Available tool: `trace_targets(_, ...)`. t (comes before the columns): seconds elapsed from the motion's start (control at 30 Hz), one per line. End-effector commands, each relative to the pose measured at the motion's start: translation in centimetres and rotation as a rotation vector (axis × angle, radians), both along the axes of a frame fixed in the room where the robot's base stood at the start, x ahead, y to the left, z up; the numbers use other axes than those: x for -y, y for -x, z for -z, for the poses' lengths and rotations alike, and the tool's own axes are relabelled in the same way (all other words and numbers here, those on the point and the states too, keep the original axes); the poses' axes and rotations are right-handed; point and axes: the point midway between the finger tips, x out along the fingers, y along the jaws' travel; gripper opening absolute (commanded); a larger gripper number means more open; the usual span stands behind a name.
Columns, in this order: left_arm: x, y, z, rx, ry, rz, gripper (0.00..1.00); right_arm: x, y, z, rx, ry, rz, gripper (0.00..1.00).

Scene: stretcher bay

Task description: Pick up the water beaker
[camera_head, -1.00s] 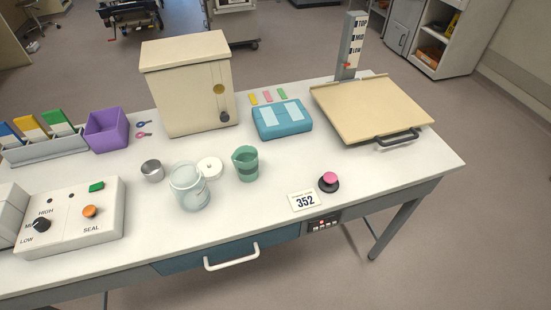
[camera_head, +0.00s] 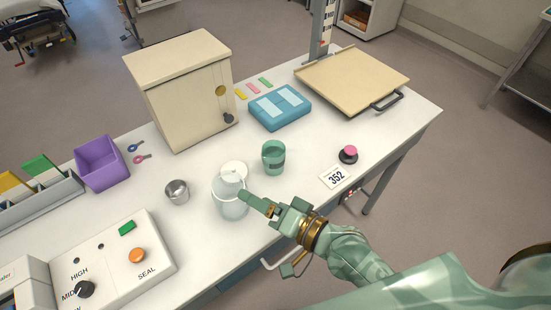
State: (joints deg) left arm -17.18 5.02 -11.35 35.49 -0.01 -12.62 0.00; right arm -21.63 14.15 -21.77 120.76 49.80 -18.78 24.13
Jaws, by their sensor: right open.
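A green translucent beaker (camera_head: 273,157) with a dark band stands upright on the white table. To its left and nearer stands a clear glass jar (camera_head: 230,203). I cannot tell for sure from the look which holds water; the green one has the beaker shape. My right gripper (camera_head: 251,194) reaches in from the lower right. It is open, with its green fingers at the upper right side of the clear jar, overlapping it in view. It is apart from the green beaker. Whether a finger touches the jar is unclear. My left gripper is not in view.
A blue case (camera_head: 280,108), a beige cabinet (camera_head: 180,95) and a pink button (camera_head: 348,153) stand around. A sealer box (camera_head: 115,262) is at the lower left.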

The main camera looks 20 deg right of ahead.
Motion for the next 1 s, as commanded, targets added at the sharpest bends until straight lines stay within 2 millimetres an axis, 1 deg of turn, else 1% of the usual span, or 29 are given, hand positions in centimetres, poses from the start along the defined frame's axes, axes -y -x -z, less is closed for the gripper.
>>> trace_targets(0.03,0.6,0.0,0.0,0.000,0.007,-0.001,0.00,-0.2,-0.6,-1.7,-0.035,-0.203,0.036,0.82)
trace_targets(0.07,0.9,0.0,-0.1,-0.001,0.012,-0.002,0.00,-0.1,-1.0,-2.7,-0.069,-0.348,0.069,0.82)
trace_targets(0.1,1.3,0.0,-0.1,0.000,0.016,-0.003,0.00,0.4,-1.6,-3.8,-0.126,-0.552,0.118,0.82)
trace_targets(0.17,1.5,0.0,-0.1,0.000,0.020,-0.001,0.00,1.7,-2.6,-4.5,-0.236,-0.867,0.210,0.82)
trace_targets(0.2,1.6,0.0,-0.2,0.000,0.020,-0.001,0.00,2.8,-3.3,-4.3,-0.322,-1.074,0.284,0.82)
trace_targets(0.23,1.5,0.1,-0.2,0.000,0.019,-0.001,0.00,3.7,-3.7,-3.8,-0.388,-1.216,0.347,0.82)
trace_targets(0.27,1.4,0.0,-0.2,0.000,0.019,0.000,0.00,4.6,-4.1,-2.9,-0.452,-1.345,0.414,0.82)
trace_targets(0.3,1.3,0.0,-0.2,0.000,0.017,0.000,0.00,5.5,-4.3,-1.6,-0.531,-1.499,0.505,0.82)
trace_targets(0.37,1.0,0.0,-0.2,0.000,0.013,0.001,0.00,6.6,-4.3,0.5,-0.629,-1.678,0.638,0.82)
trace_targets(0.4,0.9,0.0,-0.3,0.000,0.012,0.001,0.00,7.2,-4.1,1.9,-0.682,-1.769,0.719,0.82)
trace_targets(0.5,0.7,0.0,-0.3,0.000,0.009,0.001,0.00,8.0,-3.6,4.5,-0.764,-1.910,0.875,0.82)
trace_targets(0.57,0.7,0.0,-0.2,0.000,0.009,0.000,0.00,8.2,-3.5,5.5,-0.788,-1.954,0.929,0.82)
trace_targets(0.63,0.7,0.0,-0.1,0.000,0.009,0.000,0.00,8.3,-4.1,6.2,-0.798,-1.975,0.958,0.82)
trace_targets(0.67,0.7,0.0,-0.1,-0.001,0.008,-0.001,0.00,8.3,-4.6,6.5,-0.800,-1.979,0.963,0.82)
trace_targets(0.9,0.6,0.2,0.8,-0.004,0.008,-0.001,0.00,8.4,-10.1,8.8,-0.797,-1.976,0.961,0.82)
trace_targets(1.0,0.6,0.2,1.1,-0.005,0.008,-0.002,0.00,8.3,-11.9,9.5,-0.798,-1.975,0.960,0.82)
